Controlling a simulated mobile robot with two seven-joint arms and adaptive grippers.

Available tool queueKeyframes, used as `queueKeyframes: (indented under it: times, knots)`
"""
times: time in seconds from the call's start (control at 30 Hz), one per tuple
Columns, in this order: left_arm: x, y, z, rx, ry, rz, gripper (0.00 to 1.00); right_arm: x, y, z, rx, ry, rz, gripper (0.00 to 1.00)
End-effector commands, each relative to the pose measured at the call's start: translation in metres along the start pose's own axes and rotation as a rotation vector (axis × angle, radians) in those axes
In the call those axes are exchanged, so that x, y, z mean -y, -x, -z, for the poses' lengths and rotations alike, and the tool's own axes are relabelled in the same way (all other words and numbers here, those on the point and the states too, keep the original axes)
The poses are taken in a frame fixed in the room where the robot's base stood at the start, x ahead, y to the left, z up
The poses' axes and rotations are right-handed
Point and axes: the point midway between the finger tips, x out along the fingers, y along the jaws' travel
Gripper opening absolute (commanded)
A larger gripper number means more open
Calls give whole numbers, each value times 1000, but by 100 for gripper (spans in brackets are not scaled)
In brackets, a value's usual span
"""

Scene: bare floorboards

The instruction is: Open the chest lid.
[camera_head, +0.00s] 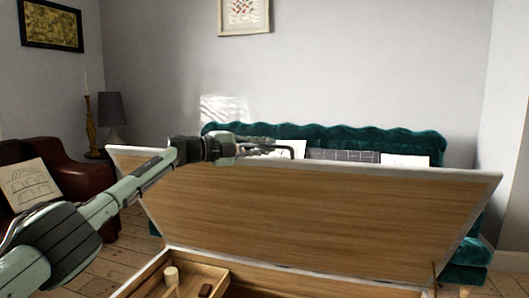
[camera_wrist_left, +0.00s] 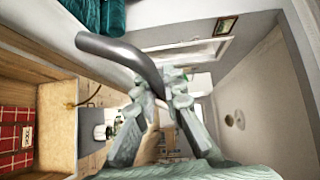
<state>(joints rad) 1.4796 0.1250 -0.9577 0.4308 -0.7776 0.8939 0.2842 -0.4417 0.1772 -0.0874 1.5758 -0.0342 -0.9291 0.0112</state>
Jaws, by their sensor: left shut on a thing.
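The chest lid (camera_head: 320,215) is raised in the head view, its wooden underside facing me and its pale rim at the top. A dark bent metal handle (camera_head: 292,149) shows at the lid's top edge. My left gripper (camera_head: 268,149) reaches over that edge from the left and is shut on the handle. In the left wrist view the handle (camera_wrist_left: 120,50) curves down between the fingers of my left gripper (camera_wrist_left: 170,88). The open chest (camera_head: 150,272) shows below the lid, partly cut off by the frame. My right gripper is not in view.
A teal sofa (camera_head: 320,134) stands behind the lid. A dark red armchair (camera_head: 75,172) and a lamp (camera_head: 111,112) are at left.

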Motion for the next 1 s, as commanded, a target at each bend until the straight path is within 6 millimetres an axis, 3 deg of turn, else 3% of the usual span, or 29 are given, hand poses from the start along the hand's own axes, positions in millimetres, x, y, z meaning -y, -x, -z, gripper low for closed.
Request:
queueKeyframes:
  times: [0.57, 0.6, 0.73, 1.0]
  knots:
    - [5, 1, -1, 5, 13, -10, 0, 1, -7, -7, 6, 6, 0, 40]
    - [5, 1, -1, 5, 13, -10, 14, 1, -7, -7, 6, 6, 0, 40]
    - [5, 1, -1, 4, 13, -10, 30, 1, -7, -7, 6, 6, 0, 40]
    - [4, 1, 0, 3, 12, -11, 31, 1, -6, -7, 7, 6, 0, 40]
